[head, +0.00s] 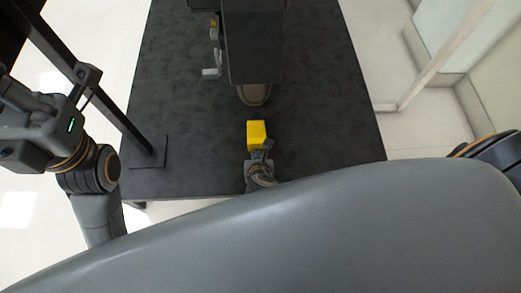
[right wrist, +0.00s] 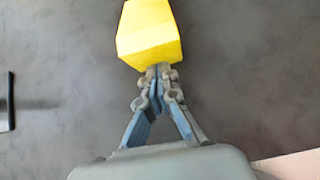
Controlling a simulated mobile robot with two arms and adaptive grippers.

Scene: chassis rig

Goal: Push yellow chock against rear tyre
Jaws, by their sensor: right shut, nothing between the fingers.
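The yellow chock (head: 257,133) sits on the dark table in front of the rear tyre (head: 254,94), with a narrow strip of bare table between them. The tyre is brownish and partly hidden under the dark chassis (head: 256,45). My right gripper (head: 261,155) is directly behind the chock, on its near side. In the right wrist view the closed fingertips (right wrist: 161,72) meet the near edge of the chock (right wrist: 149,35), apparently touching it, with nothing between them. My left arm's wrist is at the left of the head view; its fingers cannot be made out.
A black post (head: 100,100) with a square foot (head: 148,151) stands on the table's left side. A light grey bracket (head: 211,72) is left of the chassis. The table (head: 335,110) is clear right of the chock. A pale frame (head: 437,58) stands beyond its right edge.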

